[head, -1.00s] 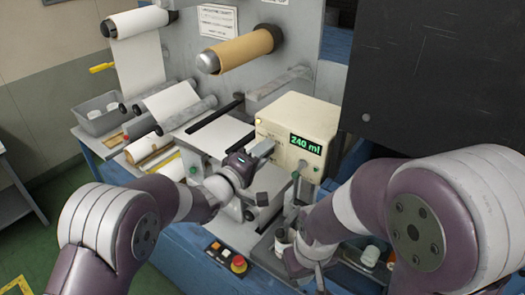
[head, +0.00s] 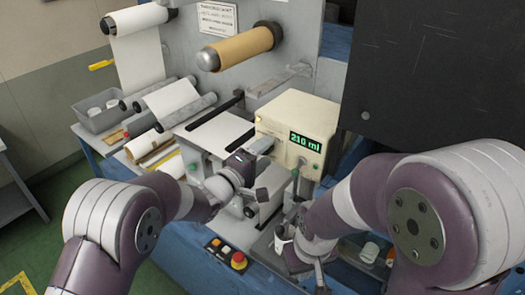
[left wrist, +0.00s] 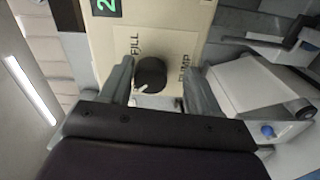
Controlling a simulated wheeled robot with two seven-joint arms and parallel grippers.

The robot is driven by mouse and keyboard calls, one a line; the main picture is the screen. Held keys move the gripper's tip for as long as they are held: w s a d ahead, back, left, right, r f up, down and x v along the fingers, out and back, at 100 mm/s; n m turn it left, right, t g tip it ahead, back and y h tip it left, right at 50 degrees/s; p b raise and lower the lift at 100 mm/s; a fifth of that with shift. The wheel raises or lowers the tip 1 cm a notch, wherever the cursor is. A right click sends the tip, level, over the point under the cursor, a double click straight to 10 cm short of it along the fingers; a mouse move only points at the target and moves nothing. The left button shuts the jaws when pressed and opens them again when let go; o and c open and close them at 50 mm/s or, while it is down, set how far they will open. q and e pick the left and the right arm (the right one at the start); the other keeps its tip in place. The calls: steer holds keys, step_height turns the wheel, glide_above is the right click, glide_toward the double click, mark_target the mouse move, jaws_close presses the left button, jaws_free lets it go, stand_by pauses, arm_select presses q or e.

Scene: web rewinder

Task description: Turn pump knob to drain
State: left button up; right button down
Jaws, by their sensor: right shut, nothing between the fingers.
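The cream pump box (head: 290,115) has a green display (head: 305,142) reading "210 ml". In the left wrist view, its round black knob (left wrist: 150,74) has a white pointer aimed toward the lower left. A "FILL" label (left wrist: 134,42) is printed above it and another label, apparently "PUMP" (left wrist: 184,68), to its right. My left gripper (head: 263,147) is at the box's front left. In the left wrist view its fingers (left wrist: 159,82) are open, one on each side of the knob, with gaps visible. My right gripper (head: 284,240) is shut, low in front of the pump.
A paper roll (head: 240,48) and white web rollers stand behind and left. A dark panel (head: 440,70) rises at the right. A red stop button (head: 238,260) is on the front blue cabinet. Small containers (head: 370,252) sit in a tray near my right arm.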

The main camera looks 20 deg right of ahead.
arm_select(q)
steer(key=shift+r, duration=0.35)
steer(key=b+v, duration=0.2)
steer(key=v, duration=0.1)
steer(key=b+v, duration=0.1)
steer(key=v, duration=0.1)
steer(key=shift+a+f, duration=0.1)
steer(key=shift+f, duration=0.3)
steer(key=b, duration=0.3)
glide_toward(263, 154)
steer(key=v, duration=0.3)
steer(key=shift+s+a+r, duration=0.1)
steer(key=shift+s+r, duration=0.1)
steer(key=shift+r, duration=0.05)
